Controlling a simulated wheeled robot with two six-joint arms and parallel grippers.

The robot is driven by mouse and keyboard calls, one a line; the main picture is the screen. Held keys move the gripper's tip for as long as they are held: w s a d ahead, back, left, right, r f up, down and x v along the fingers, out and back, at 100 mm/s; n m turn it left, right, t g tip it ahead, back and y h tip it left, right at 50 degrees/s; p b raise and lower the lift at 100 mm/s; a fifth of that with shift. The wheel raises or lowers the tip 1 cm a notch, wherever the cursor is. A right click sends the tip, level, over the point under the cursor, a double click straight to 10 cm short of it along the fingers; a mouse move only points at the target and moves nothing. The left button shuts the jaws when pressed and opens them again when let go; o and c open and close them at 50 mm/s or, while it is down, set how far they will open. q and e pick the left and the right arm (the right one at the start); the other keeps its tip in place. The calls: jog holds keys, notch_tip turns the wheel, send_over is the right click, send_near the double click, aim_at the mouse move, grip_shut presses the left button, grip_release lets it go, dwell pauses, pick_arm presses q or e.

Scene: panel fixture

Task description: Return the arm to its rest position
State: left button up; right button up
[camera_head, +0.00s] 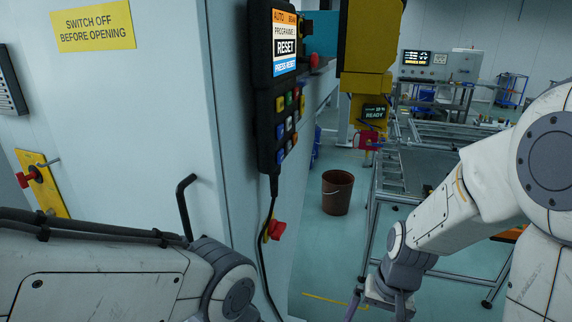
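My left arm (110,280) comes in low from the left, with dark cables along its top. It ends at a grey joint at the lower edge, and its gripper is out of view. My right arm (455,205) comes in from the right and bends down to a grey wrist (408,268). The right gripper (380,298) hangs below the wrist at the bottom edge and is partly cut off. Its fingers are too hidden to tell open from shut. I see nothing held.
A pale cabinet (150,110) with a yellow sign (93,27), a black handle (184,205) and a red-handled switch (30,178) stands close on the left. A black pendant (285,100) reads RESET; its cable hangs down. A brown bucket (337,193) stands on open floor near a metal frame (385,215).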

jog(key=s+a+r+n+p, duration=0.3)
jog(key=s+a+r+n, duration=0.7)
jog(key=s+a, duration=0.2)
jog(key=shift+s+r+n+g, duration=0.3)
jog(key=shift+s+n, duration=0.1)
jog(key=shift+s, duration=0.5)
jog(key=shift+a, duration=0.1)
dwell(0.8)
